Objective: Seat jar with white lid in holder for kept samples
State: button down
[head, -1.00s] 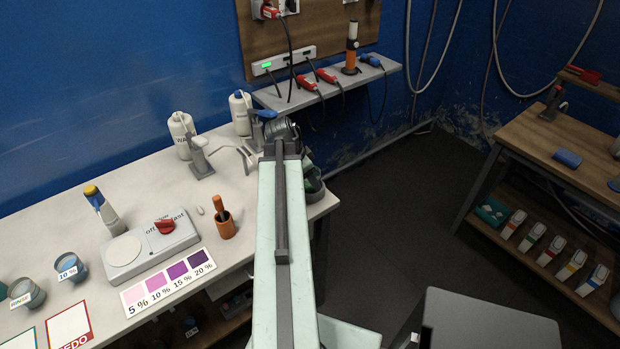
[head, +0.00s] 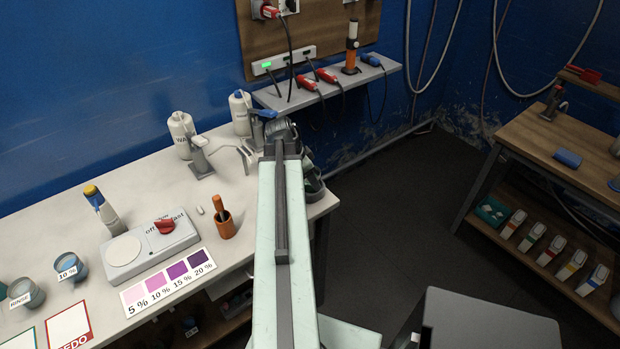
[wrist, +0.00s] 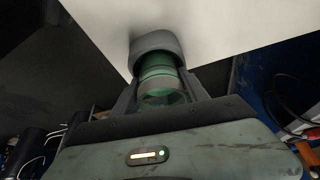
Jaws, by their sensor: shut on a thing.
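In the wrist view my gripper (wrist: 161,86) is shut on a green-tinted clear jar (wrist: 160,72), one finger on each side. A dark grey round holder (wrist: 153,41) lies directly beyond the jar, at the edge of the white bench top, and hides the jar's far end. I cannot tell how deep the jar sits in it or whether it touches. The white lid is not visible. In the head view my arm covers most of the gripper and the jar. A dark round holder (head: 315,187) shows just right of the arm at the bench's right end.
A shelf (head: 335,84) hangs behind. Open floor (head: 400,215) lies right, before a wooden table (head: 555,140).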

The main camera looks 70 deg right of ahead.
jog(key=shift+f, duration=0.15)
jog(key=shift+r, duration=0.2)
dwell(0.5)
jog(key=c, duration=0.5)
grip_release()
jog(key=p+v, duration=0.7)
jog(key=shift+r, duration=0.4)
jog(key=shift+a, duration=0.1)
